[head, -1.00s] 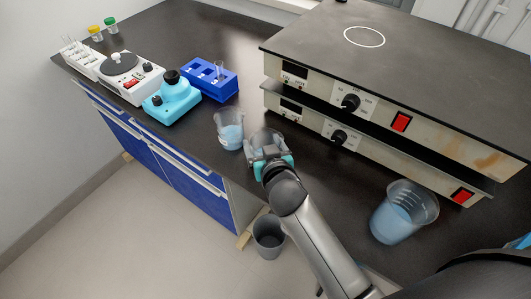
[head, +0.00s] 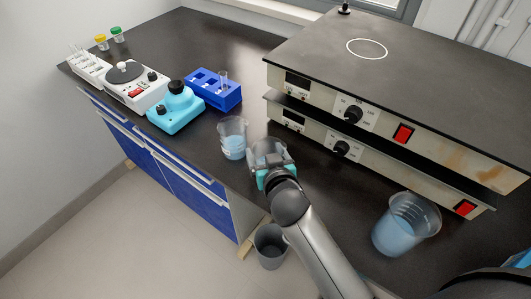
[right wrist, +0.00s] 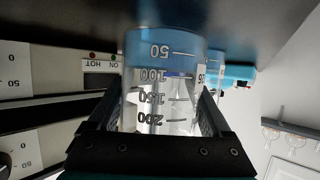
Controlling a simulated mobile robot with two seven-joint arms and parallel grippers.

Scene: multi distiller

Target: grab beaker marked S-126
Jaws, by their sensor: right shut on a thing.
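A clear beaker (head: 268,148) stands between the fingers of my right gripper (head: 273,164), near the front edge of the counter. In the right wrist view this beaker (right wrist: 164,85) appears upside down, with volume marks and blue liquid; a white label at its right edge is cut off and seems to end in "26". My right gripper (right wrist: 160,115) is shut on its sides. I cannot tell whether the beaker touches the counter. A second beaker (head: 232,138) with blue liquid is just left of it, apart. My left gripper is not in view.
Two stacked hot plates (head: 390,115) stand close to the right. A larger beaker (head: 405,222) of blue liquid is at the front right. A blue rack (head: 215,92), a turquoise device (head: 175,108) and a white device (head: 132,86) are at left. A grey bin (head: 271,247) is on the floor.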

